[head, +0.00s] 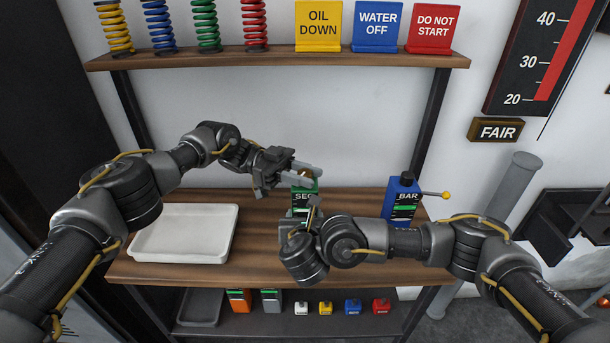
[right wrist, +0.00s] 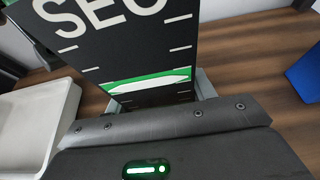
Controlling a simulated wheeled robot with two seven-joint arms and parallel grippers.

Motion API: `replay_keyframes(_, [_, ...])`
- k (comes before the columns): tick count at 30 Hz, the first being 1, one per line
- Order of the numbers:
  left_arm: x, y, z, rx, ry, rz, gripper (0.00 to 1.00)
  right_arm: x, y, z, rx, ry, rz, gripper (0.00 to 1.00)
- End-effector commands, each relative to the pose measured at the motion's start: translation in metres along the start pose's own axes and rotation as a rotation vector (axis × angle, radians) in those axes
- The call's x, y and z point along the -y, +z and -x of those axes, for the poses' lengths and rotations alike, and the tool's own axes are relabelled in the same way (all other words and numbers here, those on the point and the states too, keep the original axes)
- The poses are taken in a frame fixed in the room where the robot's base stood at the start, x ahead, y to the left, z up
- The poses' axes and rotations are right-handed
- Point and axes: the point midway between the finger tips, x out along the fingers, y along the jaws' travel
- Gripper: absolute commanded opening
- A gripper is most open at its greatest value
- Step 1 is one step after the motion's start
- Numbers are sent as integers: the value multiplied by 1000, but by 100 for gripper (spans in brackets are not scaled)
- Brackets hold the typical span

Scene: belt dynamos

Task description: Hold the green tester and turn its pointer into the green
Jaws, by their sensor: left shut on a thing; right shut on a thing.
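The green tester (head: 304,191), marked SEC, stands upright on the wooden bench. My left gripper (head: 306,173) is shut at the tester's top; its fingers hide what they hold there. My right gripper (head: 309,217) is shut on the tester's lower body from the front. In the right wrist view the dark face of the green tester (right wrist: 115,50) is close, with white tick marks. A white pointer (right wrist: 150,85) lies across the green band (right wrist: 150,76), with green showing along its upper side.
A white tray (head: 135,250) lies at the left of the bench (head: 260,225). A blue tester (head: 402,200), marked BAR, stands at the right. The upper shelf (head: 280,57) holds springs and signs; the lower shelf holds several small coloured items.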

Motion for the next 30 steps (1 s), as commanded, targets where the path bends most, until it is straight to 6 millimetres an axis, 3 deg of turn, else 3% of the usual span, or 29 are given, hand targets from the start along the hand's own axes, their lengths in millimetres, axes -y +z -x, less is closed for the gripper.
replay_keyframes(21, [-1,-2,5,14,57,-7,7,-3,-2,3,-2,9,4,5])
replay_keyframes(22, [-1,-2,5,14,57,-7,31,-3,-2,3,-2,8,4,5])
replay_keyframes(27, [-1,-1,5,13,58,-6,51,-2,-2,2,-2,7,3,5])
replay_keyframes(30, [-1,-1,4,12,60,-6,51,-2,-2,2,-2,7,2,5])
